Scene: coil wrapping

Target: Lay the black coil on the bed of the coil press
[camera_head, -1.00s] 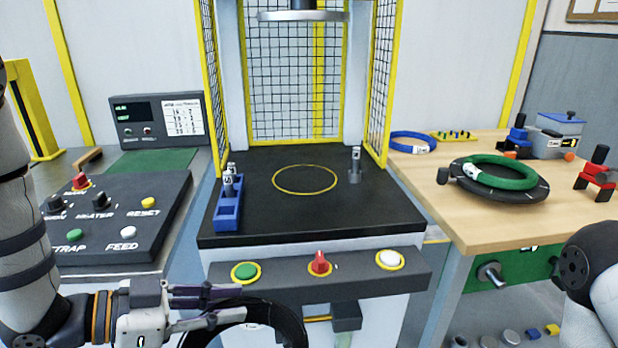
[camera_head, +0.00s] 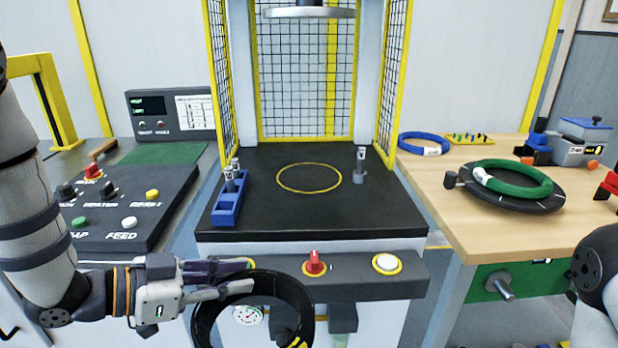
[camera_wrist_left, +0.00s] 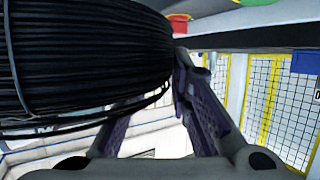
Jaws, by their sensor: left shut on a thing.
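My left gripper (camera_head: 250,277) is shut on the black coil (camera_head: 307,322), gripping its upper left part. The coil hangs upright in front of the press's front panel, below the level of the bed. In the left wrist view the coil (camera_wrist_left: 85,60) fills the upper left, with the gripper fingers (camera_wrist_left: 165,110) against it. The press bed (camera_head: 310,220) is a black plate with a yellow circle (camera_head: 309,178) marked on it; the circle is empty. The press head (camera_head: 308,12) hangs above. My right gripper is out of view; only part of my right arm shows at the right edge.
A blue holder (camera_head: 229,205) stands on the bed's left and a small post (camera_head: 360,165) on its right. Yellow-framed mesh guards (camera_head: 386,90) flank the bed. A green coil (camera_head: 515,180) and a blue coil (camera_head: 423,143) lie on the right table. A button console (camera_head: 120,205) is at left.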

